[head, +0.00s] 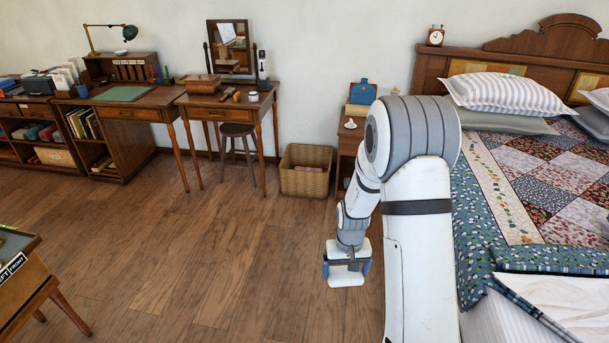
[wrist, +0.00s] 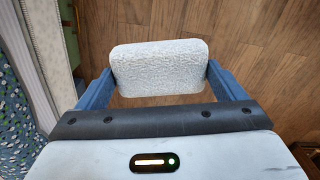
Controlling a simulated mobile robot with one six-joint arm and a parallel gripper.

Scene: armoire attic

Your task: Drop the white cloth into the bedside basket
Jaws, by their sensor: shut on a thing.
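The white cloth (wrist: 160,67) is a folded, textured pad with rounded corners. In the wrist view it sits between the two blue fingers of my gripper (wrist: 159,84), which is shut on it. Wooden floor lies below it. In the head view my gripper (head: 347,268) hangs over the floor beside the bed, and the cloth is hard to tell apart from the white wrist there. The woven bedside basket (head: 304,184) stands on the floor against the wall, beyond my gripper and to its left. Something pinkish lies inside the basket.
A nightstand (head: 347,147) stands between the basket and the bed, partly hidden by my arm. The quilted bed (head: 515,185) fills the right side. A dressing table (head: 228,102) and a stool (head: 237,131) stand left of the basket. The floor (head: 220,250) between is clear.

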